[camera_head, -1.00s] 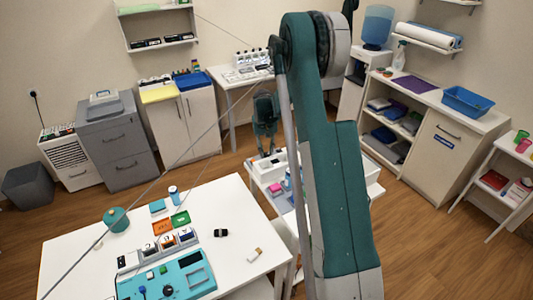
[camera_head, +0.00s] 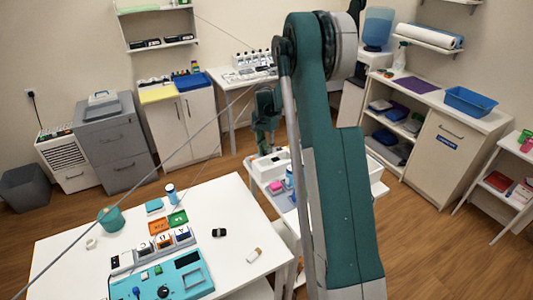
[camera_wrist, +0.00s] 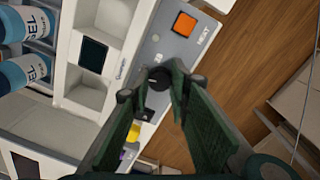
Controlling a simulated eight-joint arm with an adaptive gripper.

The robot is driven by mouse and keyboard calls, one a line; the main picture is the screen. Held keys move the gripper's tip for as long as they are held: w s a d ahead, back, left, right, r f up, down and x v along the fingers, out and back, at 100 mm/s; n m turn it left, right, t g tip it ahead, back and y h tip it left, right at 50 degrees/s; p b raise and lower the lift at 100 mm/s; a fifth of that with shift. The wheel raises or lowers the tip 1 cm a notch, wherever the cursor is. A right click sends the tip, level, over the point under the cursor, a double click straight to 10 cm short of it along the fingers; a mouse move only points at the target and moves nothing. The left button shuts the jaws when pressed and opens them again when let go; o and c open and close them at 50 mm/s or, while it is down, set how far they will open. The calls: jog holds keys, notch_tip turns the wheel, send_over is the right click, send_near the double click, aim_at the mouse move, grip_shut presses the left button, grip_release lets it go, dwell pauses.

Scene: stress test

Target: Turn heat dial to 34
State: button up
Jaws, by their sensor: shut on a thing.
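In the wrist view, my gripper (camera_wrist: 162,76) has its two dark green fingers closed around a dark round dial (camera_wrist: 157,98) on a grey control panel. The fingers hide much of the dial, and I cannot read its setting. In the head view, my gripper (camera_head: 265,120) reaches down at the back of the white device (camera_head: 272,166) on a small table. My arm hides part of that table, and the dial is too small to see there.
White trays and a dark square (camera_wrist: 93,55) adjoin the panel in the wrist view, with blue-labelled bottles (camera_wrist: 25,72) at the left.

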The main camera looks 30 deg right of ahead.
jog(key=shift+m+b, duration=0.35)
jog(key=shift+m, duration=0.75)
jog(key=o, duration=0.9)
jog(key=shift+n, duration=0.4)
